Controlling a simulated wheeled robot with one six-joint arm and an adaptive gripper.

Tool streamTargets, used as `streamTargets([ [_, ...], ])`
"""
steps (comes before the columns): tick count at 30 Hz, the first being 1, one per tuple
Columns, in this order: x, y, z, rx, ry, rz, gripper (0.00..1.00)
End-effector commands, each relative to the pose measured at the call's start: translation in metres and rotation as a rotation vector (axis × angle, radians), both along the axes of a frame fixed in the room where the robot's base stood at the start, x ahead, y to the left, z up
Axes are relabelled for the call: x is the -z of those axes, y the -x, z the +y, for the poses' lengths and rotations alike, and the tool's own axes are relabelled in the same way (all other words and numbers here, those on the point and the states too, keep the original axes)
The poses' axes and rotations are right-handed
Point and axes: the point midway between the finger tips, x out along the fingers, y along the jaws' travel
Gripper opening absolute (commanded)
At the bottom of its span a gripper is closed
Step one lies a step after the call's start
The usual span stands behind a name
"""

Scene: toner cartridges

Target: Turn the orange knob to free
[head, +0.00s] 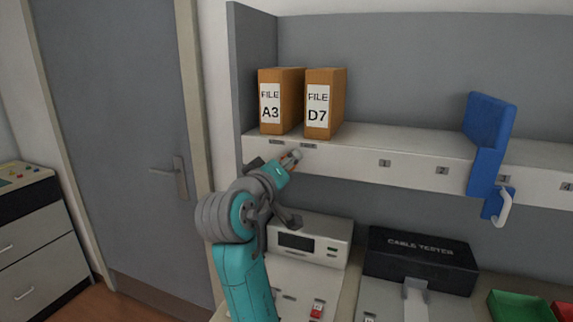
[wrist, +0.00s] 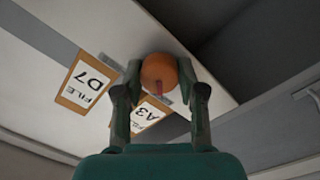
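The orange knob (wrist: 158,70) is round and sits on the shelf's front face, below the file boxes. A small pinkish-red mark shows at its lower side in the wrist view. My gripper (wrist: 160,85) has one finger on each side of the knob, with the fingertips close against its edges. In the head view my gripper (head: 289,159) reaches up to the shelf front and hides most of the knob. The words around the knob are too small to read or are covered.
File boxes A3 (head: 270,113) and D7 (head: 318,117) stand on the shelf (head: 350,158) just above my gripper. A blue holder (head: 487,145) hangs on the shelf at right. Below are a grey-white device (head: 312,242) and a black cable tester box (head: 420,262).

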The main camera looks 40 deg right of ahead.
Motion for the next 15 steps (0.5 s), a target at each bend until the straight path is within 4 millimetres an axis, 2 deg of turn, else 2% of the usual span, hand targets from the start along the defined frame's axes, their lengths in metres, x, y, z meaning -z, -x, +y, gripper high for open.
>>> streamTargets([
  [1, 0.0001, -0.0001, 0.0001, 0.000, 0.000, 0.000, 0.19],
  [3, 0.0002, -0.0001, 0.0000, 0.000, 0.000, 0.000, 0.04],
  [15, 0.0001, -0.0001, 0.0002, 0.000, -0.035, -0.052, 0.04],
])
